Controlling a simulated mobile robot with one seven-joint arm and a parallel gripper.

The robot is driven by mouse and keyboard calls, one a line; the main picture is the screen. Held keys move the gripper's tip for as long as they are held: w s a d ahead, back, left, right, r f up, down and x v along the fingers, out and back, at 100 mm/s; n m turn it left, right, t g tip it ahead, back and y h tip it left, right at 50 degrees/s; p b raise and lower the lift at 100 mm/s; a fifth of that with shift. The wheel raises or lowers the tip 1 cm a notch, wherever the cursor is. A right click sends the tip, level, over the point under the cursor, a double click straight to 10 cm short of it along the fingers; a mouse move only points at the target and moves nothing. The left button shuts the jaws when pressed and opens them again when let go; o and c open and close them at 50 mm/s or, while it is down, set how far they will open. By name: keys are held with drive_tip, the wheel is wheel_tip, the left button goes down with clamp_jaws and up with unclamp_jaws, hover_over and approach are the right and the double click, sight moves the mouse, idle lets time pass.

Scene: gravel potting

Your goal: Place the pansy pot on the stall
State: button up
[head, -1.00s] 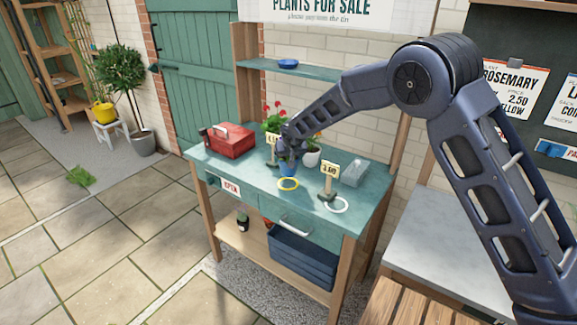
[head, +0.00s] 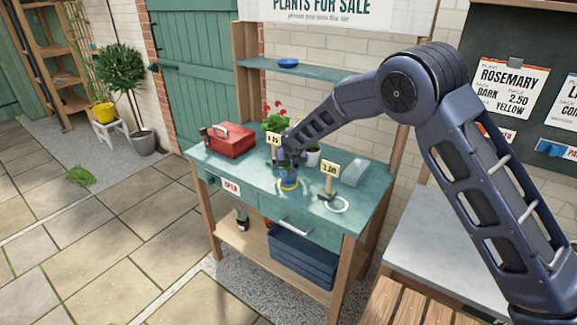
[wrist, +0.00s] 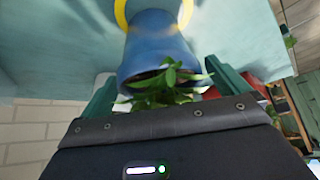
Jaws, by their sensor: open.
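A blue pot (head: 289,184) with green leaves stands on the teal stall top (head: 235,175), at the yellow ring (head: 281,189). I take it for the pansy pot; no blooms can be made out. In the wrist view the blue pot (wrist: 155,45) shows upside down, its base at the yellow ring (wrist: 121,12) and its leaves towards my palm. My gripper (head: 289,164) is low over the pot. In the wrist view its two green fingers stand open on either side of the pot; contact cannot be told. My wrist hides part of the pot in the head view.
The front left stall top is clear.

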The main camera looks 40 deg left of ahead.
drive_tip(key=v, duration=1.2)
drive_tip(key=shift+r, duration=0.2)
drive_tip(key=shift+w, duration=0.1)
drive_tip(key=w+d+r+m, duration=0.1)
drive_tip(key=w+d+r, duration=0.3)
drive_tip(key=d, duration=0.3)
drive_tip(key=w+d+r+m+h, duration=0.1)
drive_tip(key=w+d+r, duration=0.2)
drive_tip(key=w+d, duration=0.3)
drive_tip(key=w+d+r+m, duration=0.1)
drive_tip(key=w+d+r, duration=0.25)
drive_tip(key=d, duration=0.45)
drive_tip(key=w+d+r+m+h, duration=0.1)
drive_tip(key=d+r, duration=0.3)
drive_tip(key=d, duration=0.7)
drive_tip(key=w+d+r+m, duration=0.1)
drive_tip(key=d+r, duration=0.3)
drive_tip(key=d, duration=0.8)
drive_tip(key=s+d+r+m+h, duration=0.15)
drive_tip(key=s+d, duration=0.25)
drive_tip(key=d, duration=0.7)
drive_tip(key=s+d+r+m, duration=0.15)
drive_tip(key=s+d, duration=0.25)
drive_tip(key=d, duration=0.6)
drive_tip(key=s+d+f+m+h, duration=0.1)
drive_tip(key=s+d+f, duration=0.2)
drive_tip(key=s+d, duration=1)
drive_tip(key=s, duration=0.3)
